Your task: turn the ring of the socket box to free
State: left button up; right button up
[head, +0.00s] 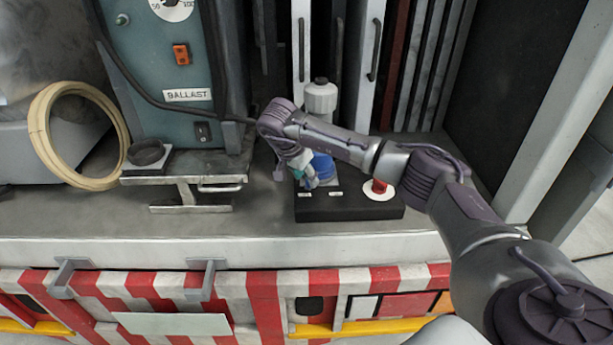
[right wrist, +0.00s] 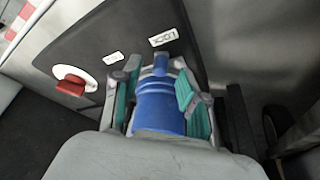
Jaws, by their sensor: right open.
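The socket box (head: 350,208) is a low black box on the truck's grey deck. On its left part sits a blue ring (head: 323,166), partly hidden by my right gripper (head: 306,178) in the head view. In the right wrist view the blue ring (right wrist: 158,106) stands between the two teal-padded fingers of my right gripper (right wrist: 160,102), which is open around it. A blue lug on the ring points toward a white label (right wrist: 163,38) that seems to read LOCK. A second white label (right wrist: 113,58) lies beside it. My left gripper is not in view.
A red switch (head: 379,187) on a white disc sits on the box's right part. A white bottle-like thing (head: 320,100) stands behind the box. The teal BALLAST unit (head: 175,75) and a cream hose coil (head: 75,130) are at left.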

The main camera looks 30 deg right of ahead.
jog(key=shift+x, duration=0.95)
grip_shut()
